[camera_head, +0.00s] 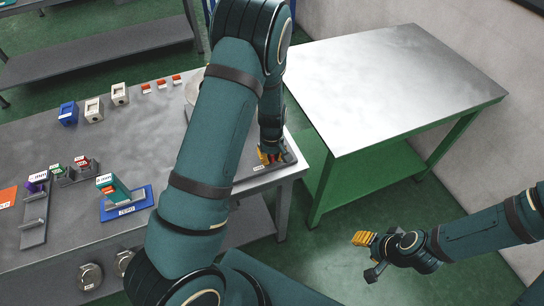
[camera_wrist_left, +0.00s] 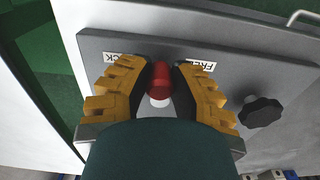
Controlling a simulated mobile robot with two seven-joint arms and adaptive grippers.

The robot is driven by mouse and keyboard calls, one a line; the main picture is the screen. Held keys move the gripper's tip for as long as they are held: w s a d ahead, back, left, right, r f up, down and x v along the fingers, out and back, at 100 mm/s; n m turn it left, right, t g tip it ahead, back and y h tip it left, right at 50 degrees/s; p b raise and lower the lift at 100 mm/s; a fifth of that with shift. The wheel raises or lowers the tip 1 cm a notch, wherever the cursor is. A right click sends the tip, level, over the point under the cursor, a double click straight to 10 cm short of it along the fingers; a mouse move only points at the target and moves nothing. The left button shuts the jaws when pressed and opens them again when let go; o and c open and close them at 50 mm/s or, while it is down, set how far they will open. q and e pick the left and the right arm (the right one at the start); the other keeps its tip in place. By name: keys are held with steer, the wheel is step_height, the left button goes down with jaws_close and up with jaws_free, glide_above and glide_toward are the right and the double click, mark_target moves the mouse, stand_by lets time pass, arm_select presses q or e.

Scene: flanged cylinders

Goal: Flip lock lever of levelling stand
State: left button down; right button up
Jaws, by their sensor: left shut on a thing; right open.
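The levelling stand shows as a grey plate (camera_wrist_left: 262,75) in the left wrist view, with a red-tipped lock lever (camera_wrist_left: 161,75) standing on it. A label ending in "CK" (camera_wrist_left: 117,57) is left of the lever and an upside-down "FREE" label (camera_wrist_left: 199,60) is right of it. My left gripper (camera_wrist_left: 160,70) is shut on the red lever, one yellow-padded finger each side. In the head view my left gripper (camera_head: 269,156) is at the table's right end, and my arm hides much of the stand (camera_head: 285,160). My right gripper (camera_head: 367,256) is open and empty over the floor.
A black knob (camera_wrist_left: 262,111) sits on the plate right of the lever. Blue and white blocks (camera_head: 93,110), a blue fixture (camera_head: 127,204) and small labelled parts stand on the left of the grey table. A bare metal-topped green table (camera_head: 400,85) stands to the right.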

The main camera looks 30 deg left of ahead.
mark_target(270, 156)
arm_select(q)
steer(key=shift+s+a+m+b, duration=0.2)
steer(key=shift+s+m+b, duration=0.1)
steer(key=shift+m, duration=0.5)
steer(key=c, duration=0.8)
jaws_free()
step_height(270, 156, up, 12)
